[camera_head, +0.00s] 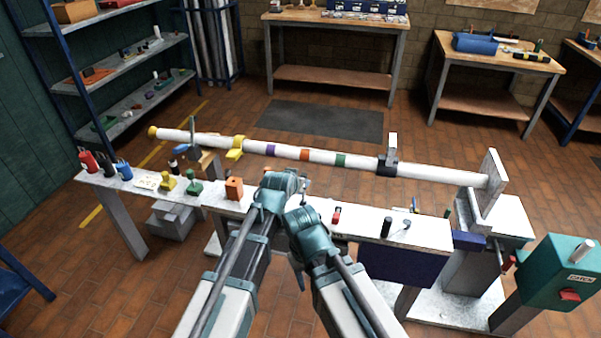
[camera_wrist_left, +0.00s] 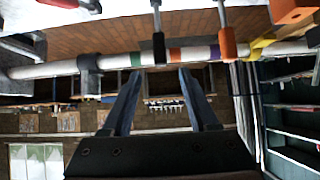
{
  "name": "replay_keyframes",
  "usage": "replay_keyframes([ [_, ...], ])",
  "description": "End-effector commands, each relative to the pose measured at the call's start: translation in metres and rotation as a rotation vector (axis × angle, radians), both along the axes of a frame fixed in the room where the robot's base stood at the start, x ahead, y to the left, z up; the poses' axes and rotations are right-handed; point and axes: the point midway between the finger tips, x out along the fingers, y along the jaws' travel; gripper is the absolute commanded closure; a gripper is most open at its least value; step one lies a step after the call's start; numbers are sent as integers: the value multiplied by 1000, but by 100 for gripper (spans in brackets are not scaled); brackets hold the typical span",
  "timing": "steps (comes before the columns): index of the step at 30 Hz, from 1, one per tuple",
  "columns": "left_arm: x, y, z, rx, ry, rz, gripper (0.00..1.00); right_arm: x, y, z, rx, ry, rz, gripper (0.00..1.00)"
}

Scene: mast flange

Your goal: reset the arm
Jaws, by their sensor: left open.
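My left arm (camera_head: 250,245) comes in from the bottom and reaches up to the bench; its wrist end hides its gripper in the head view. In the left wrist view my left gripper (camera_wrist_left: 161,72) is open, with two dark fingers apart and nothing between them. My right arm (camera_head: 335,285) lies close beside it on the right, its wrist end over the front of the bench; its fingers cannot be made out. A long white mast (camera_head: 435,169) with purple, orange and green bands runs across beyond both arms. In the left wrist view the mast (camera_wrist_left: 115,61) crosses near the fingertips.
The narrow white bench (camera_head: 345,228) carries several small items, including an orange block (camera_head: 234,188) and a black cylinder (camera_head: 386,228). A teal box (camera_head: 556,275) with a red switch stands at right. Shelves (camera_head: 130,59) are at left, work tables (camera_head: 335,30) behind.

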Motion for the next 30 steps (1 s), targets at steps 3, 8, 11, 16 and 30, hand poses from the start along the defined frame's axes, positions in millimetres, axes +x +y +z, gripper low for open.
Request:
replay_keyframes([
  [3, -11, 4, 10, 0, 0, 0, 40, 0, 0, 10, 0, 0, 0, 50],
  [8, -11, 4, 9, 0, 0, 0, 40, 0, 0, 9, 0, 0, 0, 50],
  [11, -11, 4, 9, 0, 0, 0, 40, 0, 0, 9, 0, 0, 0, 50],
  [16, -11, 4, 9, 0, 0, 0, 40, 0, 0, 9, 0, 0, 0, 50],
  [30, -110, 135, -52, 99, 431, 169, 40, 0, 0, 9, 0, 0, 0, 50],
])
